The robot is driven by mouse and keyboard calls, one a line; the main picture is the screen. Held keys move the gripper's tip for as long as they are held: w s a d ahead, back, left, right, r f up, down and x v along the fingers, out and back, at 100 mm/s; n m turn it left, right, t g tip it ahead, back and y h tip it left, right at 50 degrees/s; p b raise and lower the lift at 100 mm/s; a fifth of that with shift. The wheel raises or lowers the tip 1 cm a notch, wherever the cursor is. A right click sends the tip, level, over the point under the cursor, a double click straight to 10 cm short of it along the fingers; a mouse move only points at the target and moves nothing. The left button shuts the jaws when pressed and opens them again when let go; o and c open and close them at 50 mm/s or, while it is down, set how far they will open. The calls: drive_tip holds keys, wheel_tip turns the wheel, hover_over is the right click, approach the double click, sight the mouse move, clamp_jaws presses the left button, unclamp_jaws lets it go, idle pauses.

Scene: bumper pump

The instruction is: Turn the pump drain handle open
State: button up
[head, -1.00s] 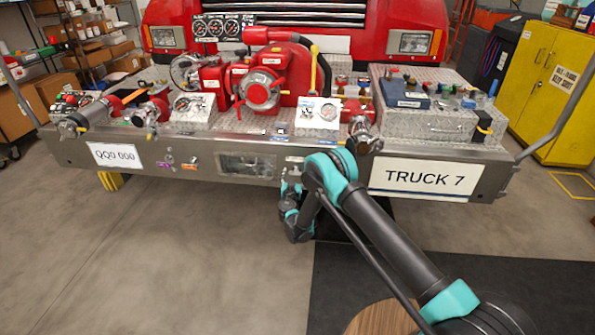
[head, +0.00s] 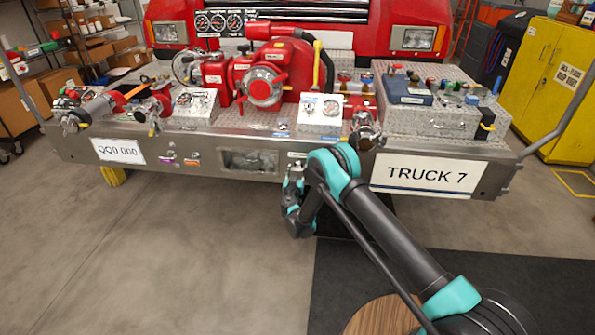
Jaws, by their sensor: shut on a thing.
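The red pump (head: 262,86) with its round cap stands in the middle of the truck's metal front bumper (head: 75,150). My gripper (head: 293,168) is small and dark at the bumper's front face, below a small label (head: 297,155) and left of the TRUCK 7 plate. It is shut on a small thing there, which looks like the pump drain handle. The handle itself is mostly hidden by my gripper, and its angle cannot be told. My arm reaches in from the lower right and bends below the bumper edge.
A silver outlet (head: 364,130) juts over the bumper edge close to my arm's elbow. A gauge panel (head: 319,114) stands above my gripper. Hose nozzles lie on the left. The floor (head: 180,250) before the bumper is clear on the left.

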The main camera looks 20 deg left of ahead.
drive_tip(key=n, duration=0.8)
drive_tip(key=shift+a+f, duration=0.1)
drive_tip(key=n, duration=0.5)
drive_tip(key=shift+s, duration=0.1)
drive_tip(key=shift+f+n, duration=0.1)
drive_tip(key=shift+n, duration=2)
drive_tip(key=o, duration=1.2)
drive_tip(key=v, duration=0.7)
drive_tip(key=shift+s, duration=0.25)
